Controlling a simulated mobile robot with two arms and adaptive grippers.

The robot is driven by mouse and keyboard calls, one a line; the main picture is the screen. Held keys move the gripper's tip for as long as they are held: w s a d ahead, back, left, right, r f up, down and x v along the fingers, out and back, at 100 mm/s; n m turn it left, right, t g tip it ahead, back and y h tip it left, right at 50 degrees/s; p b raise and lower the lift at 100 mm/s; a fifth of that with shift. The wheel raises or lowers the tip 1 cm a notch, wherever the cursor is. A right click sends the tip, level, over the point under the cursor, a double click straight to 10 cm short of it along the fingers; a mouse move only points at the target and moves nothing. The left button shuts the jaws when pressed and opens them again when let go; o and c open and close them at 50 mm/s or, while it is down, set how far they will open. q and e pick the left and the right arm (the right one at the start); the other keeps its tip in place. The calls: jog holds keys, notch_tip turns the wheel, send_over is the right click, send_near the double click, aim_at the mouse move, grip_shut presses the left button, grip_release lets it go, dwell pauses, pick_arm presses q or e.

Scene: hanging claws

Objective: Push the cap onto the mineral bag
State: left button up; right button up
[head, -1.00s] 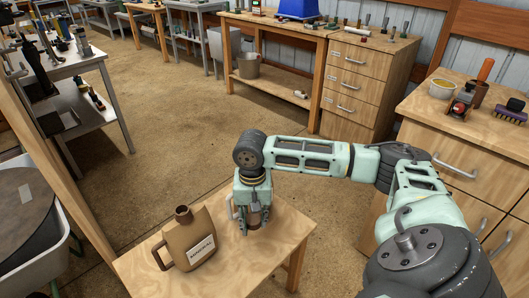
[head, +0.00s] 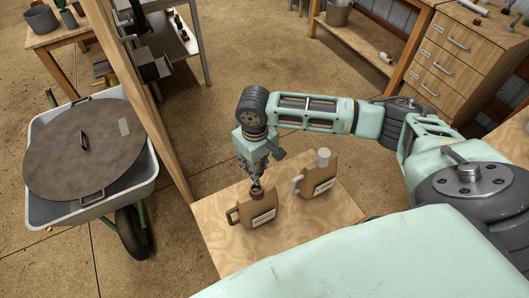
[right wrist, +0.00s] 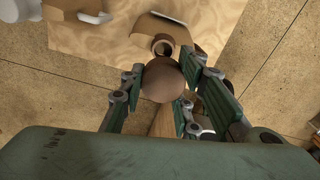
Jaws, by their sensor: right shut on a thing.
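A brown jug-shaped container (head: 256,206) with a side handle and white label stands upright on the small wooden table (head: 222,262). Its label is too small to read. Its neck is open in the right wrist view (right wrist: 163,46). My right gripper (head: 254,178) is just above this neck, pointing down, with its fingers shut on a rounded brown cap (right wrist: 163,82). In the right wrist view the cap appears beside the neck opening; whether they touch, I cannot tell. My left gripper is not in view.
A second brown jug (head: 316,176) with a pale grey cap (head: 322,157) stands close by on the same table. A wheelbarrow with a large round lid (head: 82,150) stands to the left, beside a wooden post (head: 150,105). The table's front left is clear.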

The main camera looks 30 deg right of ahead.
jog(key=shift+a+r, duration=0.15)
jog(key=shift+r, duration=0.05)
dwell(0.3)
jog(key=shift+r+p, duration=0.15)
jog(key=shift+p, duration=0.7)
jog(key=shift+s+f+b, duration=0.1)
jog(key=shift+f+b, duration=0.25)
jog(key=shift+f, duration=0.25)
jog(key=shift+f+b, duration=0.35)
jog(key=shift+f, duration=1.25)
jog(key=shift+r, duration=0.1)
